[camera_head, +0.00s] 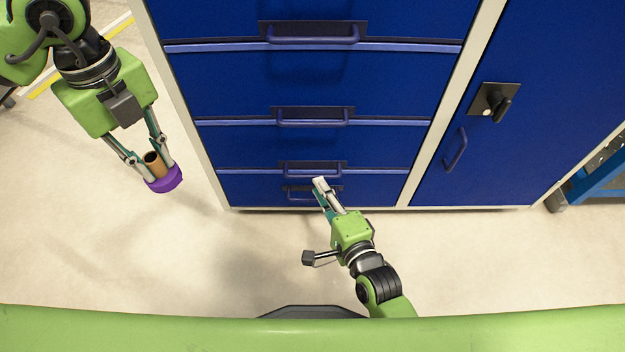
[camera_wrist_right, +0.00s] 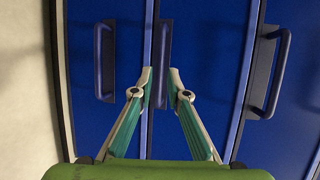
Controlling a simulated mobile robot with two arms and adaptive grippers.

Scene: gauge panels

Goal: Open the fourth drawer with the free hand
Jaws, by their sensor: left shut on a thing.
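A blue drawer cabinet (camera_head: 250,85) stands ahead, its visible drawers looking shut. The lowest drawer's handle (camera_head: 297,192) is partly covered by my right gripper (camera_head: 325,184). In the right wrist view, the lowest handle (camera_wrist_right: 105,60) is at left. The second-lowest handle (camera_wrist_right: 164,42) lies beyond the gap of my right gripper (camera_wrist_right: 161,78), whose fingers are apart; I cannot tell whether they touch it. My left gripper (camera_head: 150,153) is shut on a brown and purple tube (camera_head: 165,181), held left of the cabinet.
Higher drawer handles (camera_head: 312,120) lie above. A blue door (camera_head: 520,130) with a handle (camera_head: 456,149) and lock plate (camera_head: 494,100) is at right. Pale floor (camera_head: 150,260) is clear in front. A blue structure (camera_head: 600,180) stands at the far right.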

